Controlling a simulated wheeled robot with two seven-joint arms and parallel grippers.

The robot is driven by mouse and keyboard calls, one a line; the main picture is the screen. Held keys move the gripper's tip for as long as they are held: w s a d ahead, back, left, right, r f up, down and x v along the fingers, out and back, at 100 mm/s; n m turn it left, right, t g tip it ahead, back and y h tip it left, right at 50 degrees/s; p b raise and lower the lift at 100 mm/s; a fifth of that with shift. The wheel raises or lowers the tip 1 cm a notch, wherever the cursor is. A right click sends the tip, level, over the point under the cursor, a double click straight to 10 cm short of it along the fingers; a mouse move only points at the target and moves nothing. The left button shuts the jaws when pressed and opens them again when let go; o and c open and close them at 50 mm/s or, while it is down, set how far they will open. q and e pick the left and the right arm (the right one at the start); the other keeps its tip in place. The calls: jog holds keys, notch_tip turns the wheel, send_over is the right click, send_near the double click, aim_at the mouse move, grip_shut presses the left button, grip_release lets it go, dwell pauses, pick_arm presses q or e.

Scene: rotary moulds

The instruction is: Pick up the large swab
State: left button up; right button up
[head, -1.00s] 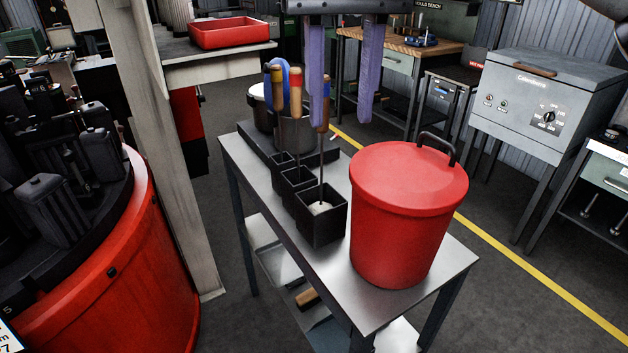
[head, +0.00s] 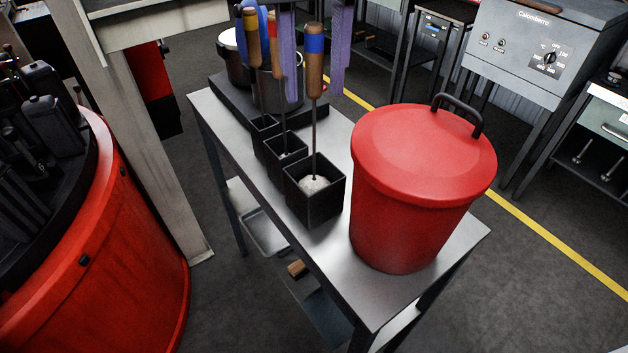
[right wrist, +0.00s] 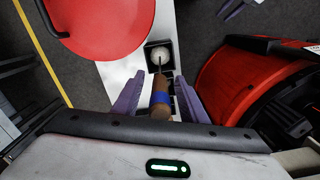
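The largest-looking swab (head: 315,75) stands upright in the front black box (head: 315,200). It has a wooden handle with a blue band, a thin rod and a pale head in the box. It also shows in the right wrist view (right wrist: 160,103). My right gripper (head: 313,96) is open, its two purple fingers on either side of the handle, with gaps showing in the right wrist view. Two swabs with yellow and red bands stand behind in smaller boxes. My left gripper is absent from the head view; small purple parts at the top of the right wrist view may be its fingers.
A red lidded bin (head: 415,190) stands close to the right of the boxes on the metal trolley (head: 345,290). Metal pots (head: 278,85) stand at the trolley's back. A large red rotary machine (head: 130,250) and a pale post are at the left.

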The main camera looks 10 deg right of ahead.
aim_at(314, 137)
jog(key=shift+f, duration=1.5)
grip_shut()
jog(key=shift+r, duration=0.1)
